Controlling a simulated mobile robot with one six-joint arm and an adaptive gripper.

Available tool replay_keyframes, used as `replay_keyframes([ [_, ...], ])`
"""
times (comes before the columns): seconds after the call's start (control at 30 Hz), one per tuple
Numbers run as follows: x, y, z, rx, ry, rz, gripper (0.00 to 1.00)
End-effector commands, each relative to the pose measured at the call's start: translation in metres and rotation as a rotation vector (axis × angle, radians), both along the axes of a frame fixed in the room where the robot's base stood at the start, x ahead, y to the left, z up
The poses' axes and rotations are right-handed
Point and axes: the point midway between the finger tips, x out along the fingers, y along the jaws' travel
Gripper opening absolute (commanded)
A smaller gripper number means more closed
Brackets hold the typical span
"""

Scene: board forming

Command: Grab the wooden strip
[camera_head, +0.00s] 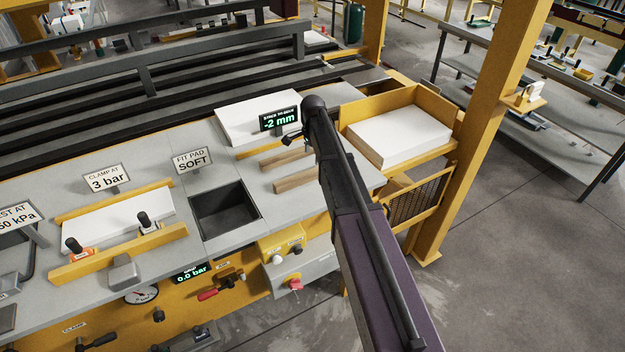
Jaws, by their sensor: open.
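Two wooden strips lie on the grey worktop, left of my arm. The nearer, lighter brown strip (295,181) runs slightly up to the right, and its right end reaches close to my arm. The farther strip (284,159) lies behind it, nearly parallel. My gripper (291,140) is small and dark at the end of my arm, in front of the display. In the picture it is above both strips and apart from them. It is open with nothing seen in it, though its fingers are hard to make out.
A white block (246,118) with a "-2 mm" display (279,118) stands behind the strips. A dark recess (224,212) lies to the left. A yellow tray (447,113) holds a white slab (399,135) at right. A yellow post (490,120) stands beyond it.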

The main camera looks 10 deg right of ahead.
Motion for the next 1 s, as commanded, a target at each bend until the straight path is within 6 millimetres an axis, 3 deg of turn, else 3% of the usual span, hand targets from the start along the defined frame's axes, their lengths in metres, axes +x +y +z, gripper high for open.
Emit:
replay_keyframes([
  [0.4, 0.000, 0.000, -0.033, 0.000, 0.000, 0.000, 0.86],
  [1.0, 0.000, 0.000, -0.037, 0.000, 0.000, 0.000, 0.86],
])
